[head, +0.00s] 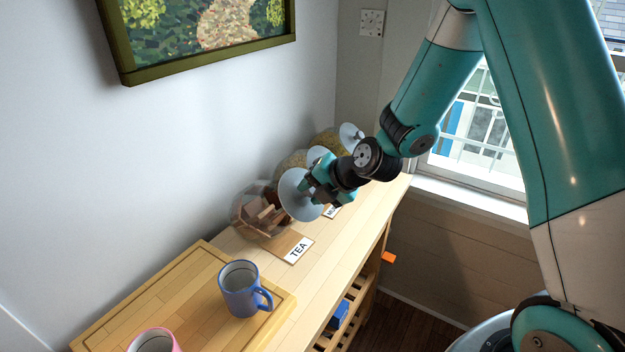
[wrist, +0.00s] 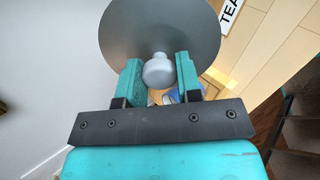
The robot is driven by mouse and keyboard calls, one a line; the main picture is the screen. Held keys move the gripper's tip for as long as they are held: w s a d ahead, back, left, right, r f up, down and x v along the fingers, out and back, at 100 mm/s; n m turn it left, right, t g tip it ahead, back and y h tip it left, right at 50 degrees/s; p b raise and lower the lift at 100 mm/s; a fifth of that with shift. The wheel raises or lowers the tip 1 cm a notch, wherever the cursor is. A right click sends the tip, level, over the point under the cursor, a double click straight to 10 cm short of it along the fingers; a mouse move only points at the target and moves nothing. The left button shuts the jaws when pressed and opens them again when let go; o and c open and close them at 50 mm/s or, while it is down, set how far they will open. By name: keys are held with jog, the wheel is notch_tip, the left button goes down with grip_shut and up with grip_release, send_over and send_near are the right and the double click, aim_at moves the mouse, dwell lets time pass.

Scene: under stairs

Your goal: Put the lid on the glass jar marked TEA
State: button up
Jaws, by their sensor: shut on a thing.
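The glass jar (head: 247,213) holding brown pieces stands on the wooden top by the wall, with a TEA card (head: 298,249) lying in front of it. The card is partly seen in the wrist view (wrist: 230,14). My gripper (head: 312,189) is shut on the knob of a round grey lid (head: 293,196). In the wrist view the knob (wrist: 159,71) sits between the two fingers and the lid (wrist: 125,35) spreads beyond them. In the head view the lid looks steeply tilted and overlaps the jar's right side. Whether they touch, I cannot tell; the jar's mouth is hidden.
More jars (head: 292,160) stand behind, with pale discs (head: 350,136) near them, partly hidden by my gripper. A blue mug (head: 240,288) stands on a wooden board (head: 190,290) in front, with a pink-rimmed mug (head: 153,341) nearby. The wall is close on the left.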

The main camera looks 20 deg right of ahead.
aim_at(300, 196)
jog(key=x, duration=0.5)
jog(key=shift+b, duration=0.3)
jog(key=shift+w+a+f+b, duration=0.2)
jog(key=shift+w+f+b, duration=0.1)
jog(key=shift+w+b, duration=0.1)
jog(key=shift+f+b, duration=0.1)
jog(key=shift+b, duration=0.9)
dwell(0.6)
jog(key=shift+b+x, duration=0.75)
jog(key=shift+x, duration=0.15)
jog(key=o, duration=1.6)
